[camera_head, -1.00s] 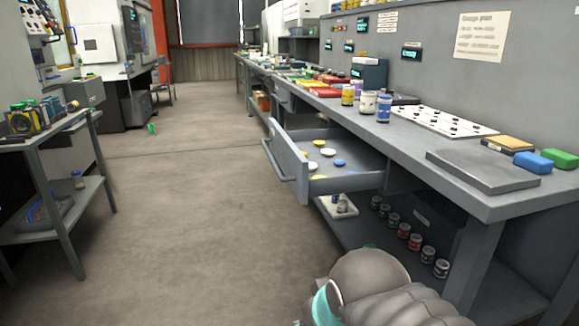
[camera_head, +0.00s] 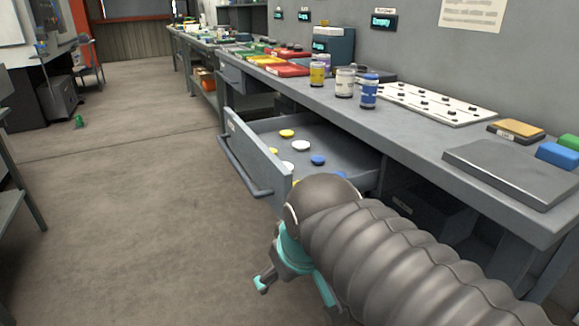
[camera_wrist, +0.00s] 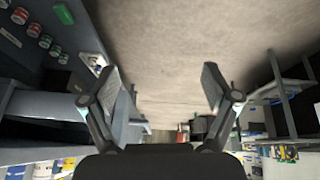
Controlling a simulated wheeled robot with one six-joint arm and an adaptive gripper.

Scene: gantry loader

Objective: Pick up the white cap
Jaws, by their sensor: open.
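Two white caps lie in the open drawer (camera_head: 248,158) in the head view: one white cap (camera_head: 300,145) near the middle and another white cap (camera_head: 283,165) closer to the drawer's front panel. A yellow cap (camera_head: 287,133) and a blue cap (camera_head: 317,160) lie near them. My arm hides the drawer's near end. My gripper (camera_head: 293,284) is outside the drawer, in front of and below its near end. In the wrist view my gripper (camera_wrist: 160,82) is open and empty, with floor between its fingers.
The workbench (camera_head: 415,130) carries a white jar (camera_head: 345,82), a blue-labelled jar (camera_head: 369,92), a yellow jar (camera_head: 317,74), a white perforated board (camera_head: 430,102) and a grey plate (camera_head: 510,172). The drawer's handle (camera_head: 245,170) sticks out. The floor (camera_head: 130,220) to the left is clear.

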